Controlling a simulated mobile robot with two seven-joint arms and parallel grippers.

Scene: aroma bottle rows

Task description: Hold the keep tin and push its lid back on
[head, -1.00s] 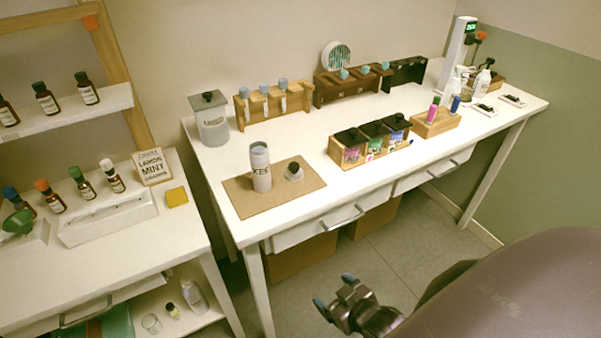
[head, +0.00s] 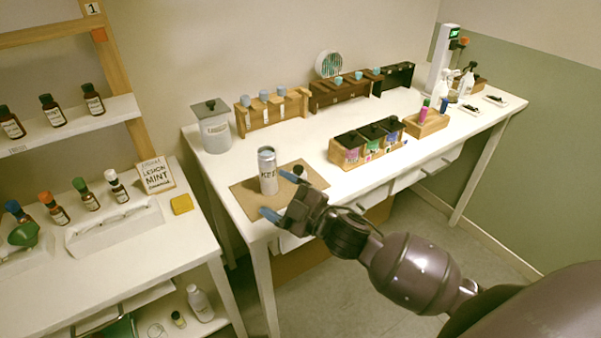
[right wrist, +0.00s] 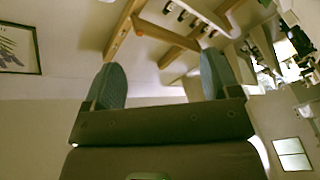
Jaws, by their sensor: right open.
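The keep tin (head: 267,172) is a grey cylinder with dark lettering, upright and without a lid on top, on a brown mat (head: 240,196) at the table's near left corner. Its lid (head: 300,171), with a dark knob, sits on the mat just right of the tin and is partly hidden by my right gripper. My right gripper (head: 279,195) is open and empty, at the mat's front edge, near the tin and apparently apart from it. In the right wrist view its two blue-grey fingertips (right wrist: 160,85) stand wide apart with nothing between them. My left gripper is not in view.
A grey lidded canister (head: 215,132) stands behind the mat. A wooden box of dark-lidded jars (head: 366,146) sits to the right. Bottle racks (head: 272,115) line the back. A side table with a sign (head: 155,177) is at left, across a gap.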

